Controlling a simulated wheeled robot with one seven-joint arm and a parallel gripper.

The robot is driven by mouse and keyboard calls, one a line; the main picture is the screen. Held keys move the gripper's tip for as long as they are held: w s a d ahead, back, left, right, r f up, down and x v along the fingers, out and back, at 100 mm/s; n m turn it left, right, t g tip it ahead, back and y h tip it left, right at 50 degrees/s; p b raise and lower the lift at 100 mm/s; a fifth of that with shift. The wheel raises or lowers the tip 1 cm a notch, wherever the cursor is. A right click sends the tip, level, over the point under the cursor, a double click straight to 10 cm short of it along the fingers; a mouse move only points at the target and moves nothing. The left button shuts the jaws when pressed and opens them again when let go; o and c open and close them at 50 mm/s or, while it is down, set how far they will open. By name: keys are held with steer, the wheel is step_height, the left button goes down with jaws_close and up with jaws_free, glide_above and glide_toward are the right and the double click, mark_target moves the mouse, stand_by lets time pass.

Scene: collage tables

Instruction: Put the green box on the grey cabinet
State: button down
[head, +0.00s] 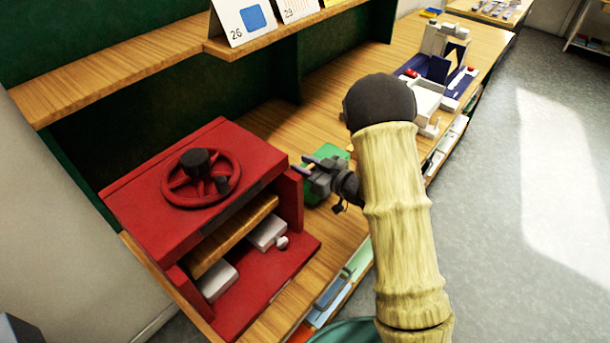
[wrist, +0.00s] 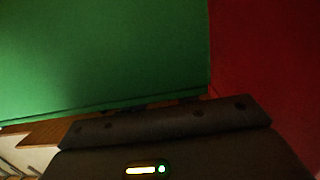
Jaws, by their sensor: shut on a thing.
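The green box (head: 330,153) is at my gripper (head: 310,172), on or just above the wooden counter, right of the red press. My gripper is shut on it and hides part of it. In the wrist view the green box (wrist: 100,60) fills the upper left, close to the dark gripper body. I cannot tell whether the box touches the counter. No grey cabinet is clearly recognisable; a dark grey corner (head: 18,332) at the bottom left is too cut off to identify.
The red press (head: 190,195) with a handwheel stands close left of my gripper; its red side (wrist: 265,60) fills the wrist view's right. A wooden shelf (head: 120,70) with calendar cards overhangs the counter (head: 345,115). White blocks (head: 430,95) stand farther back. Grey floor lies open at right.

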steer(key=shift+f+p, duration=0.35)
steer(key=shift+f, duration=1.7)
steer(key=c, duration=1.1)
jaws_free()
steer(key=shift+f, duration=0.1)
steer(key=shift+o, duration=0.2)
steer(key=shift+r, duration=0.2)
steer(key=b+v, duration=0.3)
steer(key=v, duration=0.9)
